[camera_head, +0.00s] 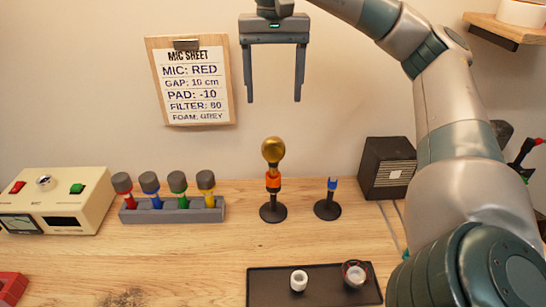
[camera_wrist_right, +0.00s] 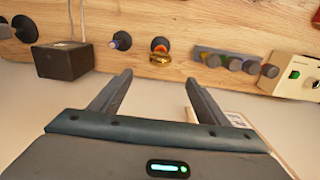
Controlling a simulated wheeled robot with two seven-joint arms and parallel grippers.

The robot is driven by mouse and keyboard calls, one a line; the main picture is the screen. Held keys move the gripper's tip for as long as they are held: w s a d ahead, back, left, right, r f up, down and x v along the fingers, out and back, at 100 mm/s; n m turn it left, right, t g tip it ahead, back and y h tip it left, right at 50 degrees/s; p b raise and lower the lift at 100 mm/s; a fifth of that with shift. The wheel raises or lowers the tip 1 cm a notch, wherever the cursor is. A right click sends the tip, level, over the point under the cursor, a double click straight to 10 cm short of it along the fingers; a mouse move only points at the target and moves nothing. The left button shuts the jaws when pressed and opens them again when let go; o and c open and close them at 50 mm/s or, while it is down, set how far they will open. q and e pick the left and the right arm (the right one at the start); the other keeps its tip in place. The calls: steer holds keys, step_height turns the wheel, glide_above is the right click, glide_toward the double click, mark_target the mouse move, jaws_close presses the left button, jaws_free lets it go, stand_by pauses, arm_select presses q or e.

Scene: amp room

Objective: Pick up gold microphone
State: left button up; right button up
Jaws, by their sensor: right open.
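The gold microphone (camera_head: 271,151) has a round gold head and stands upright in an orange clip on a small black stand (camera_head: 272,212) on the wooden table. In the right wrist view the gold head (camera_wrist_right: 159,58) shows beyond the gap between the fingers. My right gripper (camera_head: 273,92) is open and empty, with its fingers pointing down above the gold microphone and apart from it. The same gripper (camera_wrist_right: 155,85) shows in the right wrist view. My left gripper is not in view.
A rack (camera_head: 172,214) of several grey-topped microphones stands left of the gold one. A stand with a blue clip (camera_head: 329,205) is close on the right, near a black speaker (camera_head: 387,168). A clipboard (camera_head: 191,82) hangs behind. A black tray (camera_head: 262,288) lies in front.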

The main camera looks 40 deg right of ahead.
steer(key=b, duration=0.2)
glide_above(273, 138)
step_height(273, 138, down, 7)
steer(key=shift+d+r, duration=0.1)
steer(key=shift+r, duration=0.05)
steer(key=shift+f, duration=2)
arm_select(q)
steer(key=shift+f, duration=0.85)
arm_select(e)
steer(key=shift+f, duration=0.7)
arm_select(q)
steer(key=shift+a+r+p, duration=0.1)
steer(key=shift+p, duration=0.2)
